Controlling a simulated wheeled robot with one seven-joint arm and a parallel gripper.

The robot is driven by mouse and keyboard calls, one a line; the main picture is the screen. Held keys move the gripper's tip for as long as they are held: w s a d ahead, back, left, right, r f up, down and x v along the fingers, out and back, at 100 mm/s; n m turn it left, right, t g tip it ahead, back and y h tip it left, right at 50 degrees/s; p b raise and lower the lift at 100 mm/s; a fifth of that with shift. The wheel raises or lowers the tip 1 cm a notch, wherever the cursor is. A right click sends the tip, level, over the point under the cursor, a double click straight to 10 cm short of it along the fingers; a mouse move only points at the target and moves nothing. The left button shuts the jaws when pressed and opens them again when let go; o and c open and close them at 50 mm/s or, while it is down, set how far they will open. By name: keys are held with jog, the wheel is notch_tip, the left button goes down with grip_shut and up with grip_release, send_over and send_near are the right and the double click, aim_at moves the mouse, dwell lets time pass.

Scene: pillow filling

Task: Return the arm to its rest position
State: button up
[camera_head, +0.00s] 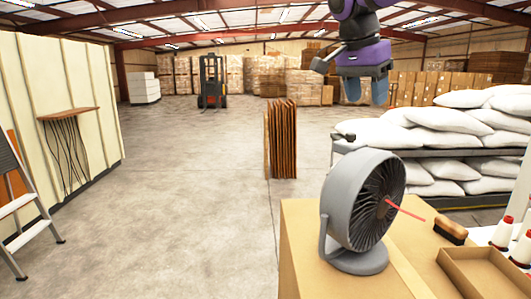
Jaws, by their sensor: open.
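My gripper (365,90) hangs from my purple-and-dark arm at the upper right of the head view. It points downward, with bluish fingers apart and nothing visible between them. It appears above and behind a grey desk fan (362,202) in the picture, clear of it. The upper part of my arm is cut off by the top edge.
Stacked white pillows (455,127) fill the right. Folded brown cardboard (281,140) stands mid-floor.

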jog(key=s+d+f+n+t+y, duration=0.1)
jog(key=s+f+n, duration=0.3)
jog(key=s, duration=0.4)
jog(key=s+d+f+n+t+y, duration=0.1)
jog(key=s+d+f+n, duration=0.3)
jog(key=s, duration=0.4)
jog(key=s+d+f+n+t+y, duration=0.1)
jog(key=s+d+f+n, duration=0.1)
jog(key=s+f, duration=0.4)
jog(key=shift+s+d+f+n+t, duration=0.25)
jog(key=shift+s+n, duration=0.65)
jog(key=shift+s, duration=0.45)
